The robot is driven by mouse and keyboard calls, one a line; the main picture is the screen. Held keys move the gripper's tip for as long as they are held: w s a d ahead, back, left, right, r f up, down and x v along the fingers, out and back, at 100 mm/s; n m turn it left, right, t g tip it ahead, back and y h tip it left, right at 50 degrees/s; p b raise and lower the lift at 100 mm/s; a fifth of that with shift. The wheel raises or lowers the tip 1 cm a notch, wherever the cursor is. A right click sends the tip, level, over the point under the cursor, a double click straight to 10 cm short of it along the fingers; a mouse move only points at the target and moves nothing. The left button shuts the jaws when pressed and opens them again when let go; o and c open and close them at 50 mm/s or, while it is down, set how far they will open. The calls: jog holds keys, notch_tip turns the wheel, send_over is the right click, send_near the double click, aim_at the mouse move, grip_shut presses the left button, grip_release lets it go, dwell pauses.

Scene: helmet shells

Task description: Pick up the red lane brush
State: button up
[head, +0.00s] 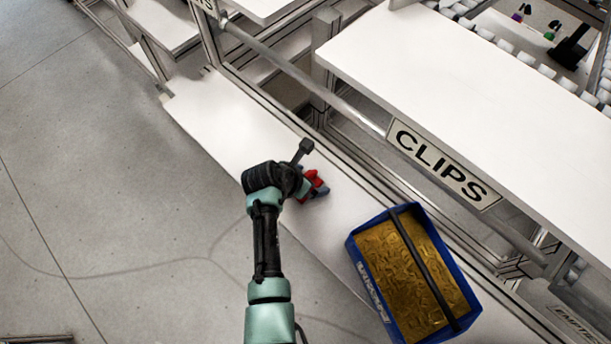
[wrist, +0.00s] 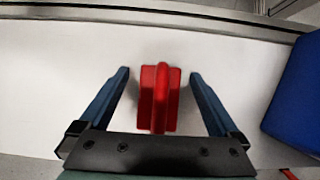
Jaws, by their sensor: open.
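The red lane brush (wrist: 160,90) lies on a white shelf, and in the wrist view it sits between the two blue fingers of my gripper (wrist: 160,80). A gap shows between each finger and the brush. The near end of the brush is hidden behind the dark gripper body. In the head view only a small red part of the brush (head: 313,180) shows beside my gripper (head: 316,189), the rest being hidden by my arm. My gripper is open and low over the shelf.
A blue bin (head: 364,285) of yellowish pieces with a dark bar across it stands on the shelf to the right. A higher white shelf (head: 440,75) with a CLIPS label (head: 440,165) runs behind. The white lower shelf (head: 225,120) is clear to the left.

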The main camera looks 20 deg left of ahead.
aim_at(311, 173)
grip_shut()
dwell(0.5)
notch_tip(311, 173, up, 10)
jog(key=shift+b, duration=0.45)
